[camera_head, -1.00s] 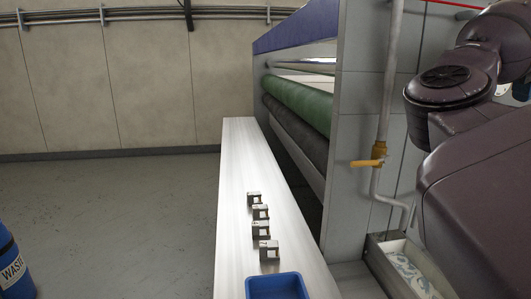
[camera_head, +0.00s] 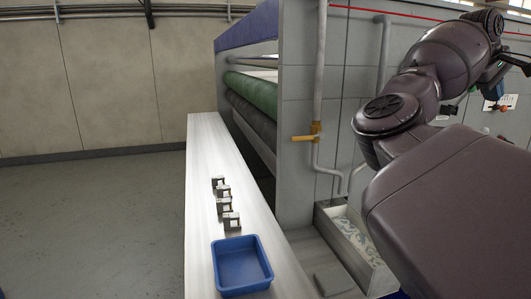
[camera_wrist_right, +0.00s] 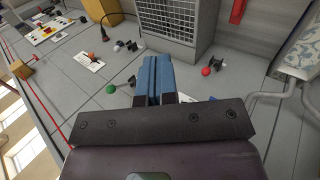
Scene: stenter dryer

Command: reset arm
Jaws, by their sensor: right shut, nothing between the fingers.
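My right arm reaches from the lower right to the upper right in the head view, raised beside the grey machine wall (camera_head: 298,150). My right gripper (camera_wrist_right: 153,80) shows in the wrist view with its blue fingers together and nothing between them. It points at the grey control panel (camera_wrist_right: 85,100) and seems clear of it. My left gripper is in neither view.
A white bench (camera_head: 200,150) carries several small metal blocks (camera_head: 231,221) and a blue tray (camera_head: 241,264). A pipe with a yellow valve (camera_head: 308,138) and an open trough (camera_head: 350,245) stand beside my right arm. The panel has a red knob (camera_wrist_right: 206,71) and a green knob (camera_wrist_right: 111,89). Floor at left is clear.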

